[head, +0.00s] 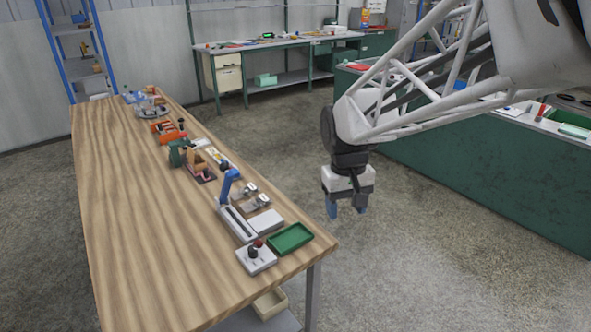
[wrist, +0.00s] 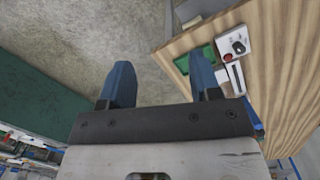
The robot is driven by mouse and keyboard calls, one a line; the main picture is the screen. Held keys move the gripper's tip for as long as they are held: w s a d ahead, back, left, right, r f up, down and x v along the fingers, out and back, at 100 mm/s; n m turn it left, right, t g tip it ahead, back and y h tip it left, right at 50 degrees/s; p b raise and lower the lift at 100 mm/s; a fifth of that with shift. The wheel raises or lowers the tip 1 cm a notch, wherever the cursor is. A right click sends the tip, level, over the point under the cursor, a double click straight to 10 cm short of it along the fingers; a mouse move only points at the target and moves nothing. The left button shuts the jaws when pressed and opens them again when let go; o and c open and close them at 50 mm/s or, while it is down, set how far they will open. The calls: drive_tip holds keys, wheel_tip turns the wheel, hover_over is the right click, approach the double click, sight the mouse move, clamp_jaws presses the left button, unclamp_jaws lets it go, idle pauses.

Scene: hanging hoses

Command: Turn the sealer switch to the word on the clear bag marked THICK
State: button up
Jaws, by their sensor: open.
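A small light box with a black knob and a red button (head: 256,258) stands at the near right corner of the wooden table; I take it for the sealer switch. It also shows in the wrist view (wrist: 236,42). The knob's setting and any words are too small to read. Beside it is the sealer (head: 238,222), a long pale base with a raised blue arm. Two small items that may be clear bags (head: 258,202) lie right of the sealer; no marking is legible. My gripper (head: 347,208) is open and empty, over the floor right of the table.
A green tray (head: 290,239) lies at the table's right edge beside the switch box. A pale flat block (head: 265,222) is behind it. Tools and parts line the right side of the wooden table (head: 130,230); its left side is bare. A green bench (head: 480,160) stands right.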

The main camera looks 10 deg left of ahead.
drive_tip(key=w+a+f+n+g+h, duration=0.1)
drive_tip(key=w+a+f, duration=0.3)
drive_tip(key=a, duration=0.3)
drive_tip(key=w+a+f+n, duration=0.1)
drive_tip(key=w+a+f, duration=0.25)
drive_tip(key=a, duration=0.25)
drive_tip(key=n+g+h, duration=0.1)
drive_tip(key=n+h, duration=0.1)
drive_tip(key=n, duration=0.1)
hover_over(252, 248)
drive_tip(key=w+a, duration=0.2)
wheel_tip(252, 248, down, 10)
drive_tip(key=shift+f, duration=0.2)
drive_tip(key=shift+x, duration=3.9)
drive_tip(key=shift+a, duration=0.15)
drive_tip(key=shift+c, duration=0.4)
drive_tip(key=c, duration=0.8)
drive_tip(key=shift+m, duration=0.3)
drive_tip(key=shift+c, duration=0.2)
